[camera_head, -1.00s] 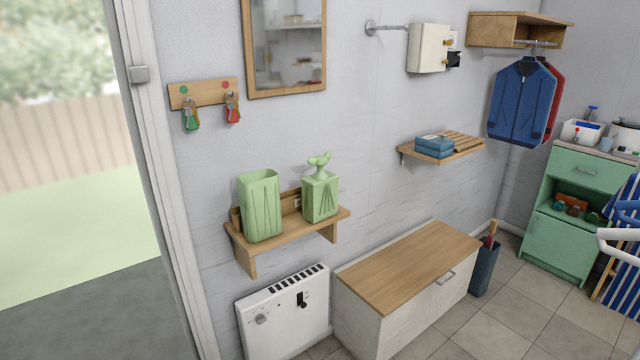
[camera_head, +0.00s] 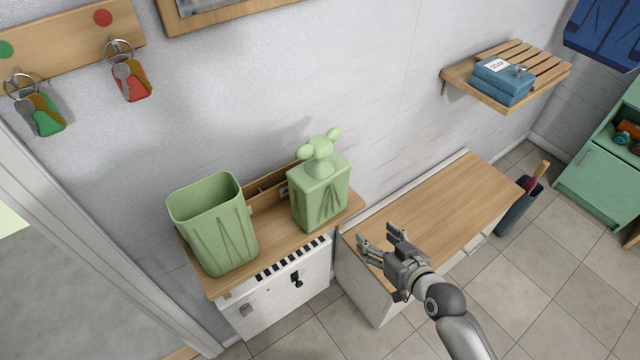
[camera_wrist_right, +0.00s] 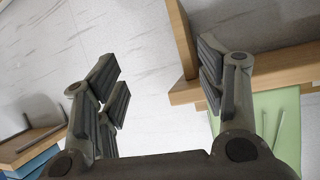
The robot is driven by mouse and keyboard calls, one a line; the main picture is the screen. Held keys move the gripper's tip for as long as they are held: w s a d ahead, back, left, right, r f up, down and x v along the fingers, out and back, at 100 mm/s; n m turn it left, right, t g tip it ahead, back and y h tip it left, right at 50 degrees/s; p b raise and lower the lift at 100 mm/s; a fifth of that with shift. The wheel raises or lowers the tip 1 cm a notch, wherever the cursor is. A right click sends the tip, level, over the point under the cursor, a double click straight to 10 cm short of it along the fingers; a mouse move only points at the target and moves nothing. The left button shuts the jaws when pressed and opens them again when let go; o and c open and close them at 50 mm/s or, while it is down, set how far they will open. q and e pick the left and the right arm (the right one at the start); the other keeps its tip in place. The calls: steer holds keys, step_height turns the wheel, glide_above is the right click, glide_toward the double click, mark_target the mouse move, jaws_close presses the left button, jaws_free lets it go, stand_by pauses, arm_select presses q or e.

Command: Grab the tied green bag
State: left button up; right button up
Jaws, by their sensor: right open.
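The tied green bag (camera_head: 319,195), pale green with a knotted top, stands upright on the right part of a small wooden wall shelf (camera_head: 215,284) in the head view. My right gripper (camera_head: 379,236) is open and empty, to the right of the bag and apart from it, above the near left end of the bench. In the right wrist view its fingers (camera_wrist_right: 160,88) are spread wide. A green surface (camera_wrist_right: 268,130) shows there behind the right finger beside a wooden shelf edge; I cannot tell which bag it is. My left gripper is not in view.
An open green bag-shaped container (camera_head: 215,228) stands left of the tied bag on the same shelf. A white heater (camera_head: 280,300) is below. A wood-topped bench (camera_head: 450,210) is at the right. A slatted shelf (camera_head: 540,70) holds blue boxes (camera_head: 503,80).

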steer(key=a+r+n+t+y+p, duration=0.1)
steer(key=a+r+n+y, duration=0.2)
steer(key=r, duration=1.2)
steer(key=t+y, duration=0.1)
steer(key=y, duration=0.1)
glide_toward(327, 150)
steer(key=w, duration=0.1)
steer(key=shift+n+y, duration=0.4)
steer(key=p+x, duration=0.2)
steer(key=x, duration=0.3)
steer(key=p+x, duration=0.2)
steer(key=x, duration=0.4)
steer(key=shift+s+a+f+p, duration=0.1)
steer(key=shift+s+f+p, duration=0.1)
steer(key=shift+p, duration=0.1)
steer(key=shift+w+a+f, duration=0.1)
steer(key=shift+w+a, duration=0.1)
steer(key=shift+w, duration=0.1)
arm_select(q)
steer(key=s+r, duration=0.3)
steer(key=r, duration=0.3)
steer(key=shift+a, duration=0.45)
arm_select(e)
steer(key=shift+d, duration=0.1)
